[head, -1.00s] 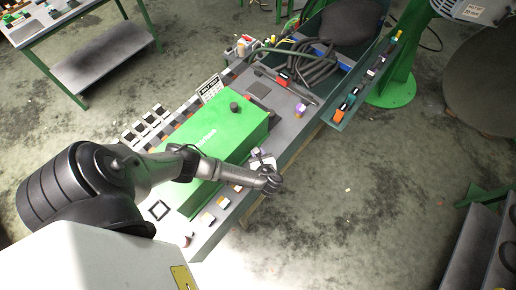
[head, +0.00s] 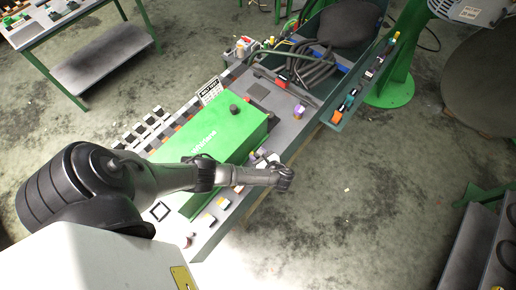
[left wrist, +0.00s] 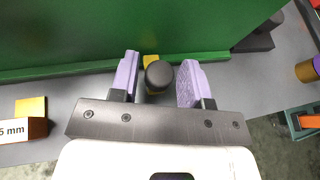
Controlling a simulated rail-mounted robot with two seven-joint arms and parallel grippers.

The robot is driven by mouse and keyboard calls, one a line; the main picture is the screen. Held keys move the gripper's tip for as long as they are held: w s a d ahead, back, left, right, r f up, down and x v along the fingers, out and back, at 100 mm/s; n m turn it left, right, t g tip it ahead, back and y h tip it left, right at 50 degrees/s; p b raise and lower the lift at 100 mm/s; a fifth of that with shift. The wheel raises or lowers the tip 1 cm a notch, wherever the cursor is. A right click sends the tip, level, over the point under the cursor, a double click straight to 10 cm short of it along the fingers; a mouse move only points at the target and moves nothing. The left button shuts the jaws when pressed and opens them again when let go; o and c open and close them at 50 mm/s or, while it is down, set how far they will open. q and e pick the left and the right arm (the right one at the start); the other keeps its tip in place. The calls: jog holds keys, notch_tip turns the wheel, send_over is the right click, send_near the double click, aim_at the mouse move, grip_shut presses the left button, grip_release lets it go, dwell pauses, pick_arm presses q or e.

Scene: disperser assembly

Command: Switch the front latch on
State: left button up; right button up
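A green box (head: 208,150) lies along the grey workbench in the head view. Its green side and lower edge (left wrist: 220,57) fill the top of the left wrist view. A black round-topped knob with a yellow piece behind it (left wrist: 159,76), which looks like the front latch, stands at that edge. My left gripper (left wrist: 160,62) is open, with one purple finger on each side of the knob. The right finger is close to the knob; I cannot tell whether it touches. In the head view my arm largely hides this spot. My right gripper is not in view.
Small coloured blocks (head: 222,202) lie along the bench's front edge. An orange block with a white label (left wrist: 22,130) is left of the gripper in the wrist view. Cables (head: 318,68) and a side tray (head: 362,82) are at the far end.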

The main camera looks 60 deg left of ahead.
pick_arm(q)
jog(key=shift+o, duration=0.9)
jog(key=v, duration=1.3)
jog(key=shift+d, duration=0.4)
jog(key=shift+r, duration=0.15)
